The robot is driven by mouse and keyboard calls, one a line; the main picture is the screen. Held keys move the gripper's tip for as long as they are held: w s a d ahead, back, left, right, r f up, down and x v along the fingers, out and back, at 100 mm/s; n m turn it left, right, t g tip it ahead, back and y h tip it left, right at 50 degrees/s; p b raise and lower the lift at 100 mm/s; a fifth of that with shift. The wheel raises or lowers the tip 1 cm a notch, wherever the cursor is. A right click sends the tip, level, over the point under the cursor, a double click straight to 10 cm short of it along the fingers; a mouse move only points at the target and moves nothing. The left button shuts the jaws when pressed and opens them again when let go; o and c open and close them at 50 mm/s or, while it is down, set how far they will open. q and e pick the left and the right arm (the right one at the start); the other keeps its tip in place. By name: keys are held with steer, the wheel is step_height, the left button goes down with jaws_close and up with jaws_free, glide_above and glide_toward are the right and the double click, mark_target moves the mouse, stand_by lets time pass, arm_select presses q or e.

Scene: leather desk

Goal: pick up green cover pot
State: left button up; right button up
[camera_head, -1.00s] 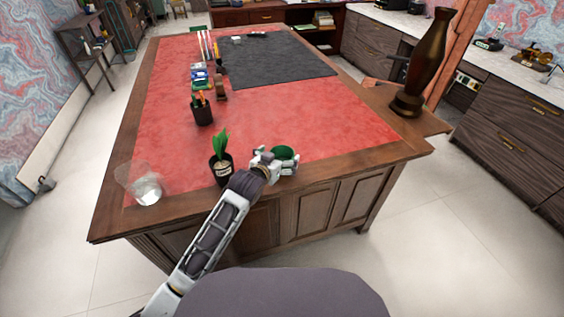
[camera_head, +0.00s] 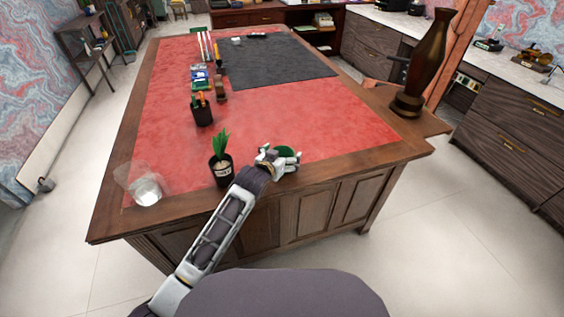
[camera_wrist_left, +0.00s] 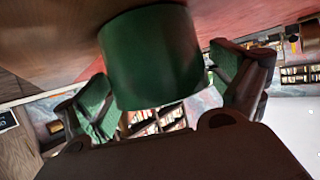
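The green cover pot (camera_head: 285,151) sits near the front edge of the desk, partly hidden by my left gripper (camera_head: 279,161). In the left wrist view the pot (camera_wrist_left: 155,60) fills the upper middle, between the two spread fingers of my left gripper (camera_wrist_left: 165,92). One finger is on each side, close to the pot's wall. I cannot tell whether the pads touch it. The pot appears to rest on the desk. My right gripper is not in view.
A potted plant (camera_head: 221,172) stands just left of my left gripper. A clear glass (camera_head: 147,190) is at the desk's left front corner. A pen holder (camera_head: 202,112) stands farther back. A tall brown vase (camera_head: 424,65) stands at right. The red desk top (camera_head: 310,115) is clear behind the pot.

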arm_select(q)
steer(key=c, duration=0.7)
steer(key=shift+r, duration=0.1)
steer(key=shift+c, duration=0.7)
steer(key=shift+r, duration=0.85)
step_height(320, 180, up, 8)
steer(key=p, duration=0.1)
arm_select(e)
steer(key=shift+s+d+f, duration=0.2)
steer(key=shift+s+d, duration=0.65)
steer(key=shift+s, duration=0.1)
arm_select(q)
steer(key=shift+r, duration=0.1)
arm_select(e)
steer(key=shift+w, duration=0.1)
